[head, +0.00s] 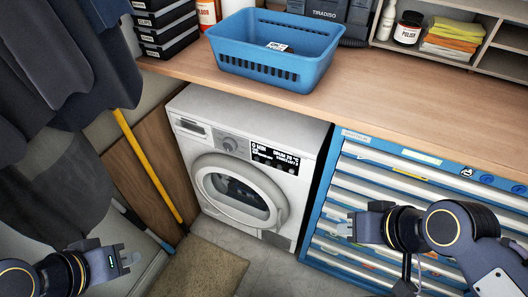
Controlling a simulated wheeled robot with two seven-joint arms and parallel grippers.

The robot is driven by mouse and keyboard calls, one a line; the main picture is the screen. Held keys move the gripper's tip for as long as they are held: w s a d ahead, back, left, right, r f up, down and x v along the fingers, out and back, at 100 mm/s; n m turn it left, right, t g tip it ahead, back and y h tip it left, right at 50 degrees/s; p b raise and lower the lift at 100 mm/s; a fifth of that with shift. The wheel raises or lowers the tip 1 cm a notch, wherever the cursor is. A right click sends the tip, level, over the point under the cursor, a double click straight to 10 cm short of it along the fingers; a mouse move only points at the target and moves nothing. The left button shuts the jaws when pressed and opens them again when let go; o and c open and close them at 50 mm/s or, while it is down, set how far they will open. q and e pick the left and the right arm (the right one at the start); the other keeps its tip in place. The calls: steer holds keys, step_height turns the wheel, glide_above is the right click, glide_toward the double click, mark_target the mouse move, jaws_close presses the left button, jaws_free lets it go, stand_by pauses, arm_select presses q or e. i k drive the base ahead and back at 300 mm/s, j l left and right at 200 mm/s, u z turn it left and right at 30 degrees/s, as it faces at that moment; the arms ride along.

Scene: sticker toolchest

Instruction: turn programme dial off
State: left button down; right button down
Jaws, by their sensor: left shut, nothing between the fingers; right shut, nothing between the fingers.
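The programme dial (229,145) is a round grey knob on the top front panel of the white washing machine (287,192), left of its lit display (275,158). The dial's pointer is too small to read. The round door (240,190) looks closed. My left gripper (130,257) is at the bottom left, shut and empty, well below and left of the dial. My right gripper (342,226) is shut and empty in front of the blue toolchest, right of the machine and apart from the dial.
A wooden worktop (400,90) runs above the machine and carries a blue basket (275,50). The blue toolchest (326,183) with several drawers stands right. Dark clothes (70,70) hang left, near a yellow pole (146,162). A mat (200,268) lies on the floor.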

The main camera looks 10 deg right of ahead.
mark_target(229, 144)
steer(key=i+l+u, duration=0.2)
steer(key=u, duration=0.2)
steer(key=i+l+u, duration=0.1)
steer(key=l+u, duration=0.3)
steer(key=i+l+u, duration=0.1)
steer(key=l+u, duration=0.3)
